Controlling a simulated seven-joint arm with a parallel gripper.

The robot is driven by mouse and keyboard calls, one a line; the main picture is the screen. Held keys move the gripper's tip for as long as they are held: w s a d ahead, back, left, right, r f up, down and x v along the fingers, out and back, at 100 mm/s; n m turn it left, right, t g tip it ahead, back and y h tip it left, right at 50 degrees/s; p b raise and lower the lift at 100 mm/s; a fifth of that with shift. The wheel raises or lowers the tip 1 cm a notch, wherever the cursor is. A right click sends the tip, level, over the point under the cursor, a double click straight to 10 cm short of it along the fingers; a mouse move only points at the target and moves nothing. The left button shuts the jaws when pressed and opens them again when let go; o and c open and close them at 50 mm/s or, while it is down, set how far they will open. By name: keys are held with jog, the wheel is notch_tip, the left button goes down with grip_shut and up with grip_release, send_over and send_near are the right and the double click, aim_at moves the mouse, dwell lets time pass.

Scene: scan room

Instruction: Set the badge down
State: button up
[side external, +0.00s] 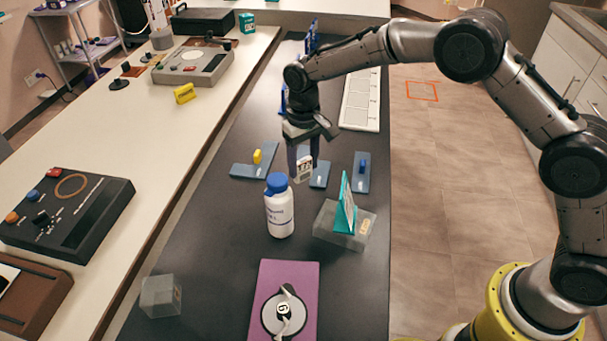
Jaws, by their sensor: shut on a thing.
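The badge hangs upright between the fingertips, just behind the white bottle with the blue cap (280,207). It is close above blue-grey plates, and I cannot tell whether its lower edge touches anything. The middle plate (320,175) shows just right of the badge and is partly hidden by it and the fingers.
A left plate holds a yellow piece (257,156); a right plate holds a blue piece (362,164). A grey block with a teal panel (347,208) stands at front right. A purple board (262,297) and clear cube (160,296) lie nearer. A white rack (361,101) is behind.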

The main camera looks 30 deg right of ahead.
aim_at(303, 179)
jog(key=shift+f, duration=2.6)
jog(key=o, duration=1.3)
jog(key=shift+f, duration=0.15)
jog(key=shift+o, duration=0.2)
